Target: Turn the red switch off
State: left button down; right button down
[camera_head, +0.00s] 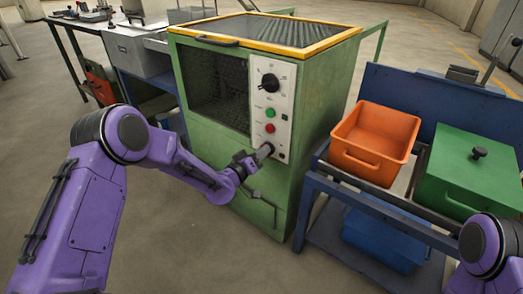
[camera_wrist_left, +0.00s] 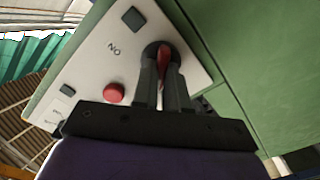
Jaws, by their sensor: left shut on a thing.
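The green furnace (camera_head: 220,165) stands in the middle of the head view, with a white control panel (camera_head: 272,95) on its front. My left gripper (camera_head: 262,152) reaches the lower part of this panel. In the left wrist view, the red switch (camera_wrist_left: 163,58) sits on a dark round base, between the two fingers of my left gripper (camera_wrist_left: 163,70). The fingers are shut on the switch. My right gripper is outside the head view; only part of my right arm shows at the lower right.
A black dial (camera_head: 270,81), a green button (camera_head: 270,113) and a red button are higher on the panel. An orange bin (camera_head: 375,140) and a green lidded box (camera_head: 470,170) stand on a blue rack to the right. The floor before the furnace is clear.

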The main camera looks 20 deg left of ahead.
pick_arm(q)
jog(key=shift+f+n, duration=0.1)
jog(key=shift+n, duration=0.5)
jog(key=c, duration=1.2)
grip_release()
jog(key=shift+o, duration=0.2)
jog(key=p+v, duration=0.1)
jog(key=v, duration=0.9)
jog(key=shift+s+p, duration=0.3)
jog(key=shift+p, duration=0.05)
